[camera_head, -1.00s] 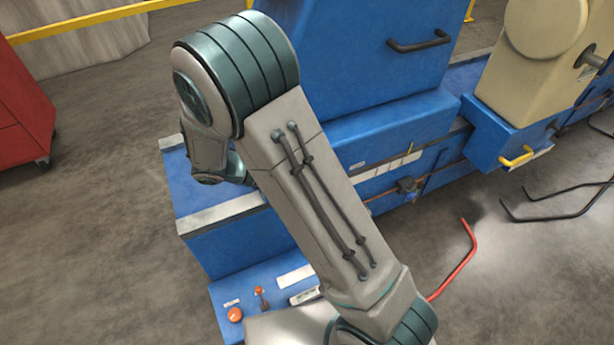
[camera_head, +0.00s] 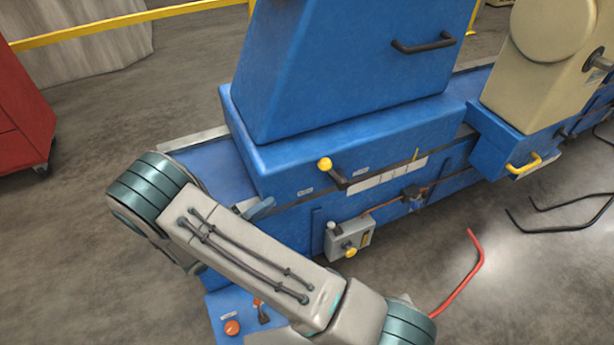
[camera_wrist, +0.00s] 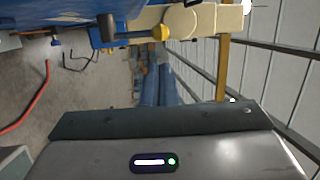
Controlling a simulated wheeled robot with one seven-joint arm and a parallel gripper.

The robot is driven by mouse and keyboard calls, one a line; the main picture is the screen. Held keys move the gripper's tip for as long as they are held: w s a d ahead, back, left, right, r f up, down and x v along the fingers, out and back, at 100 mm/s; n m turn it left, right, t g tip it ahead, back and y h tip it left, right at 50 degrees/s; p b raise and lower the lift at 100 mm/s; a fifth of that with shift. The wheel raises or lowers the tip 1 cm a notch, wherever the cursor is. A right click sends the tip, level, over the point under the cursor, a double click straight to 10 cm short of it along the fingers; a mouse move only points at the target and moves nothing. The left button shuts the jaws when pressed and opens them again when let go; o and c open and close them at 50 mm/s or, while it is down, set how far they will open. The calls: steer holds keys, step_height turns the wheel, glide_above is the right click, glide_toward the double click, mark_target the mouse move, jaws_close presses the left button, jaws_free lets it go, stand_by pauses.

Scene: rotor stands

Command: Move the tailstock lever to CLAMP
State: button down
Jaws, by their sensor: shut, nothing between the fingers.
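The tailstock lever (camera_head: 334,175) is a short dark arm with a yellow ball knob, on the front of the large blue tailstock housing (camera_head: 360,130). Its knob end points up and left from the pivot. Small labels sit on either side, too small to read. In the wrist view the lever (camera_wrist: 128,40) shows near the top, its yellow knob to the right. My gripper (camera_wrist: 165,119) fills the bottom of the wrist view, shut and empty, apart from the lever. In the head view my arm hides most of it, left of and below the lever.
A grey control box (camera_head: 350,238) with small knobs is below the lever. A panel with an orange button (camera_head: 232,327) is at lower left. A red bent bar (camera_head: 462,275) and black bars (camera_head: 560,228) are at right. A red cabinet (camera_head: 22,120) stands far left.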

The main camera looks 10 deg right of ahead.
glide_toward(332, 171)
step_height(332, 171, up, 3)
steer(key=w+d, duration=0.2)
steer(key=shift+w+d+r+b, duration=0.15)
steer(key=shift+d+r+b, duration=0.1)
steer(key=shift+b, duration=0.05)
